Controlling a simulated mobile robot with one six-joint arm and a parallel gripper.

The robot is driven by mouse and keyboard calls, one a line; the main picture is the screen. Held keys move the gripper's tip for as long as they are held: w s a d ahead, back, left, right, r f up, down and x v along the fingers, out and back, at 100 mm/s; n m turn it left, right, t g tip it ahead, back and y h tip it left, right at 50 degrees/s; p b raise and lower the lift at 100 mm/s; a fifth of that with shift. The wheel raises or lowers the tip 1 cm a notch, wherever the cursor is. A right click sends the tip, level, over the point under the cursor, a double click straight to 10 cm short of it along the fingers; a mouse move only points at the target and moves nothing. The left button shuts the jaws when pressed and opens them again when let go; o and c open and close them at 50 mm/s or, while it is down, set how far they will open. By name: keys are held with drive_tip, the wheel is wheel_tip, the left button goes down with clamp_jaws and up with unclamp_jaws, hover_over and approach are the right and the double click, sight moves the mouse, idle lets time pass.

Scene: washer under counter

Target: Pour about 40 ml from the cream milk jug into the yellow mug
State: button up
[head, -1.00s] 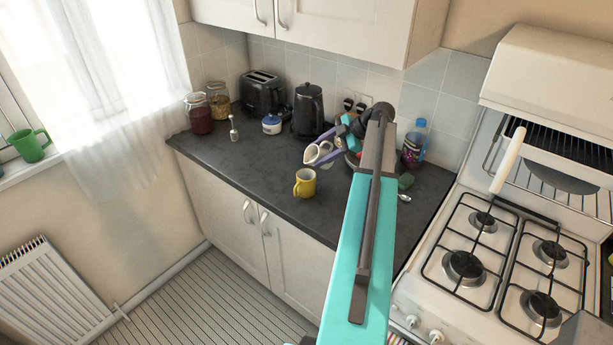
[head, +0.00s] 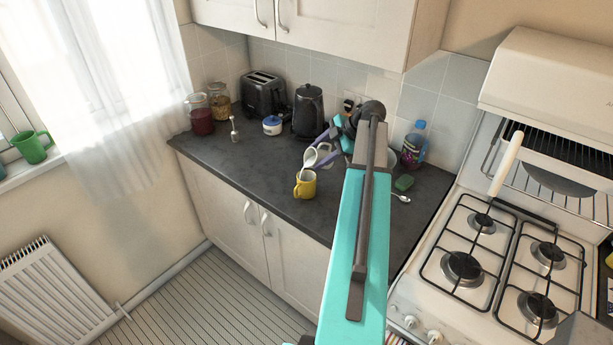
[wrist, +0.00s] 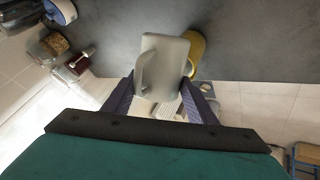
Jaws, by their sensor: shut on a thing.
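The cream milk jug (head: 310,157) is held up above the dark counter, just behind and above the yellow mug (head: 306,186). In the head view it is tilted, its mouth towards the mug. My gripper (head: 323,145) is shut on the jug, and the arm comes in from the right. In the wrist view the jug (wrist: 166,62) sits between my purple fingers, its handle at the left. It partly covers the yellow mug (wrist: 196,50) there. The mug stands upright near the counter's front edge. I cannot see any stream of milk or the mug's fill level.
A black kettle (head: 308,111), a toaster (head: 263,94) and a blue-and-white pot (head: 272,125) stand at the back. The counter left of the mug is clear.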

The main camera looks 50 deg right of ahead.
sight(325, 153)
drive_tip(key=shift+d, duration=0.1)
drive_tip(key=shift+s+d, duration=0.45)
drive_tip(key=shift+d, duration=0.5)
drive_tip(key=shift+f, duration=0.1)
drive_tip(key=shift+a+f+g+h, duration=0.2)
drive_tip(key=shift+f+g+h, duration=0.15)
drive_tip(key=shift+h, duration=0.35)
idle(1.1)
drive_tip(key=shift+d+r+y, duration=0.35)
drive_tip(key=shift+d+y, duration=0.05)
drive_tip(key=shift+d, duration=0.05)
drive_tip(key=shift+s+d+r+t+y, duration=0.15)
drive_tip(key=shift+t+y, duration=0.25)
drive_tip(key=shift+t, duration=0.05)
drive_tip(key=shift+a+r, duration=0.1)
drive_tip(key=shift+a, duration=0.1)
